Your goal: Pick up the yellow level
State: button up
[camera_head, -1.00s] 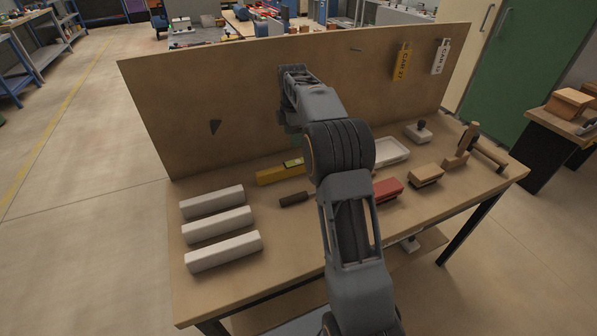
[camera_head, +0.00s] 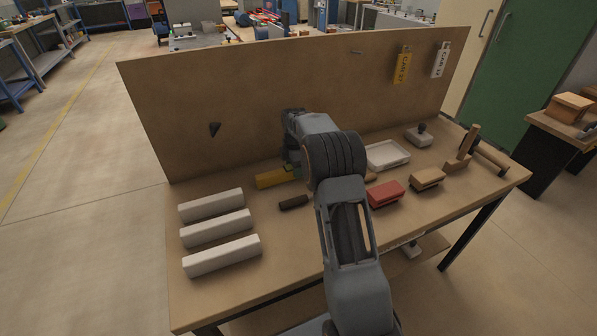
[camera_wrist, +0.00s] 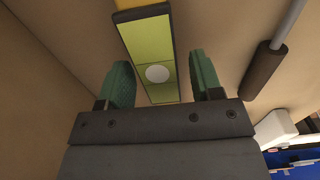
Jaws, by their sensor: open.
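The yellow level (camera_head: 270,180) lies on the workbench near the back board, partly hidden behind my arm in the head view. In the wrist view the level (camera_wrist: 145,40) shows a yellow-green vial section with a pale round spot, and it runs between my fingers. My gripper (camera_wrist: 161,80) is open, with one green finger on each side of the level and a gap visible on both sides.
A dark-handled tool (camera_head: 293,202) lies close in front of the level; its handle (camera_wrist: 264,72) shows right of my fingers. Several white blocks (camera_head: 217,228) lie at left. A red block (camera_head: 385,194) and white tray (camera_head: 388,156) are at right. The upright board (camera_head: 250,110) stands behind.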

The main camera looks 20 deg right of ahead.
jog(key=shift+f, duration=1.1)
jog(key=c, duration=1.1)
